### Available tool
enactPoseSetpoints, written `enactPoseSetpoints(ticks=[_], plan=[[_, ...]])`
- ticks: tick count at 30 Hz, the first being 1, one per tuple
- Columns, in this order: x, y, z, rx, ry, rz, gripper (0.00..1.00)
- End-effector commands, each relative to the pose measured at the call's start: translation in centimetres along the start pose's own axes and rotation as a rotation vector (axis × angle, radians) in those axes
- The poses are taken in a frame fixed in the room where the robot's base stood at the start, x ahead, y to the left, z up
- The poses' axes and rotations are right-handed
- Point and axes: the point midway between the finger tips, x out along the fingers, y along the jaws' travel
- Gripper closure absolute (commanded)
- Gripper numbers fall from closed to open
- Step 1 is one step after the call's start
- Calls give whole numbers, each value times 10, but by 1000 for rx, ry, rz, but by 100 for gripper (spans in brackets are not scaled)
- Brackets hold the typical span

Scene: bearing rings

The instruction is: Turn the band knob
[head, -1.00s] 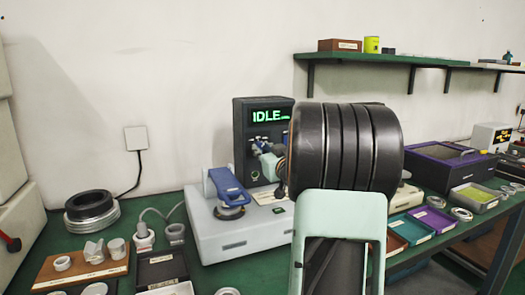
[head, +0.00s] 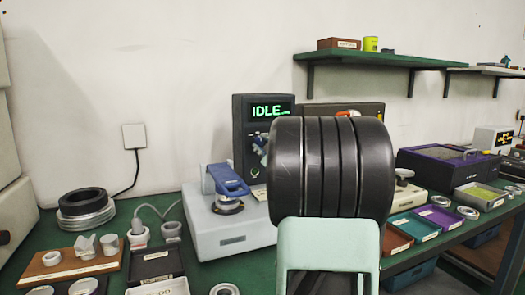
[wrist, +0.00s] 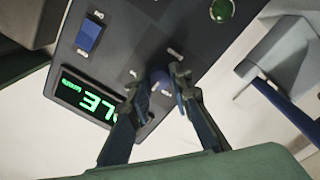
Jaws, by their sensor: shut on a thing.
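The dark control panel (head: 247,106) stands on the bench with a green lit display (head: 268,110) reading IDLE. In the wrist view the panel is close and tilted, with its display (wrist: 88,98) at lower left. My gripper (wrist: 157,82) has its two fingers on either side of a blue knob (wrist: 160,77) and is shut on it. The small label by the knob is too blurred to read. A blue rocker switch (wrist: 90,36) and a green button (wrist: 222,10) are also on the panel.
A pale machine base with a blue handled clamp (head: 228,182) stands beside the panel. Black and grey rings (head: 87,208) and trays lie at left. Coloured trays (head: 437,217) and a purple box (head: 447,165) are at right, below a green shelf (head: 370,60).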

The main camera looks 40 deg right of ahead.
Motion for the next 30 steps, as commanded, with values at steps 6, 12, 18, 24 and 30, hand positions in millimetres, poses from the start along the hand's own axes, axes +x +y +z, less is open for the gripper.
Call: enactPoseSetpoints(ticks=[6, 12, 18, 24, 30], plan=[[0, -1, 0, -83, 3, -1, 100], [0, 0, 0, -113, 3, 0, 100], [0, 0, 0, -117, 3, 0, 100], [0, 0, 0, -116, 3, 0, 80], [0, 0, 0, -115, 3, 0, 63]])
